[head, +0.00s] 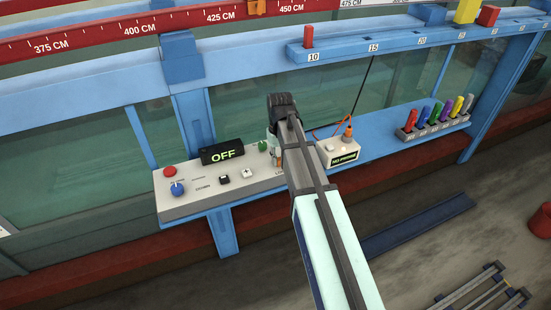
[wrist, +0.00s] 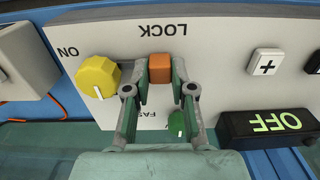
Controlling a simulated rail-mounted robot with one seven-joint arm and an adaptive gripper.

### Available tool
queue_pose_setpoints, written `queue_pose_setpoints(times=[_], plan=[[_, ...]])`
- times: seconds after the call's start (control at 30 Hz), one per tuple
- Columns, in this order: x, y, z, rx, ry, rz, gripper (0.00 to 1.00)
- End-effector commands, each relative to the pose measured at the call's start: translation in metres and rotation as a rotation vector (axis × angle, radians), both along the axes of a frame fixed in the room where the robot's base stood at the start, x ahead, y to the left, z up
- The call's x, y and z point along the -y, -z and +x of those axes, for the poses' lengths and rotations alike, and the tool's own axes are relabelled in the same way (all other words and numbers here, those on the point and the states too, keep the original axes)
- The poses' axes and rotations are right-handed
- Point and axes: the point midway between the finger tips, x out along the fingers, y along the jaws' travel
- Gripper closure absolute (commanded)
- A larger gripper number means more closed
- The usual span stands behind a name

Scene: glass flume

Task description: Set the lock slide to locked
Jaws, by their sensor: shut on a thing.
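The lock slide is an orange block (wrist: 160,66) on the white control panel (wrist: 218,28), beside the upside-down word LOCK in the wrist view. My gripper (wrist: 160,84) is shut on the orange block, with one finger on either side of it. In the head view my gripper (head: 275,151) is down at the right part of the panel (head: 205,206), and my arm mostly hides the slide there. I cannot tell which end of its travel the slide is at.
A yellow knob (wrist: 98,76) and a green knob (wrist: 177,121) sit close to my fingers. The black display (head: 222,152) reads OFF. A red button (head: 169,171), a blue knob (head: 177,188) and a white box with an orange cable (head: 338,151) are nearby.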

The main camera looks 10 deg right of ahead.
Motion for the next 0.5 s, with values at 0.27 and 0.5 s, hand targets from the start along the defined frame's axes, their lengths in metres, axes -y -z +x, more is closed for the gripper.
queue_pose_setpoints(times=[0.27,0.5], plan=[[0.0022,0.0001,0.0007,0.001,0.002,-0.006,0.5],[0.0014,-0.0009,0.0005,0.001,0.001,-0.005,0.5]])
